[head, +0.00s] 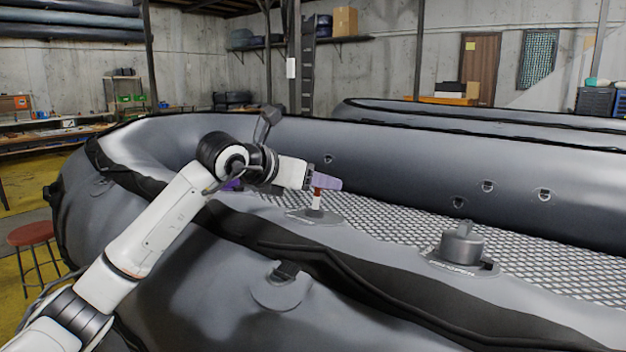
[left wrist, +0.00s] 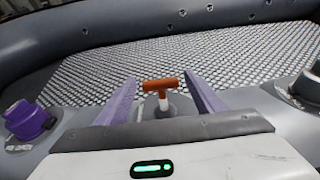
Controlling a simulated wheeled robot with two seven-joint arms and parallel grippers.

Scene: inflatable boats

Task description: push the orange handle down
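The orange handle (left wrist: 160,85) is a T-shaped grip on a short white stem on the boat's tube. In the head view only a bit of orange shows above the white stem (head: 316,202), mostly hidden by my gripper. My left gripper (left wrist: 160,80) has purple fingers, spread apart with one on each side of the handle. A gap shows between the handle and each finger in the left wrist view. In the head view the left gripper (head: 326,183) is at the top of the stem; I cannot tell whether it touches. My right gripper is not in view.
The grey inflatable boat (head: 390,150) has a mesh-patterned floor (head: 545,255). A grey capped valve (head: 462,241) stands on the tube to the right. A purple cap (left wrist: 27,118) is on the left in the wrist view. A red stool (head: 31,233) stands outside the boat.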

